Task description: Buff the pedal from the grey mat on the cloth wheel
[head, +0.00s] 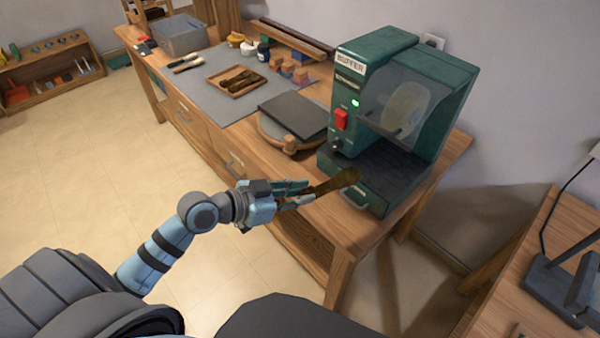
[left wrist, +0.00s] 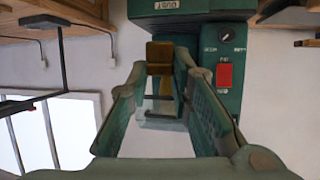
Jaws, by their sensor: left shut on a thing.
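My left gripper (head: 296,194) is shut on a dark, tarnished brass pedal (head: 338,182), which points right, just in front of the green buffer machine (head: 378,48). The pedal (left wrist: 160,52) also shows between the fingers in the left wrist view. The pale cloth wheel (head: 406,108) sits inside the machine behind a clear guard, apart from the pedal. The grey mat (head: 208,97) lies on the bench to the left. The right gripper is not in view.
A wooden tray (head: 237,83) with dark brass pieces lies on the mat. A round wooden stand with a dark slab (head: 293,115) stands left of the machine. The machine has a red switch (head: 341,120) and a lit green light. A desk lamp stands on another table at right.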

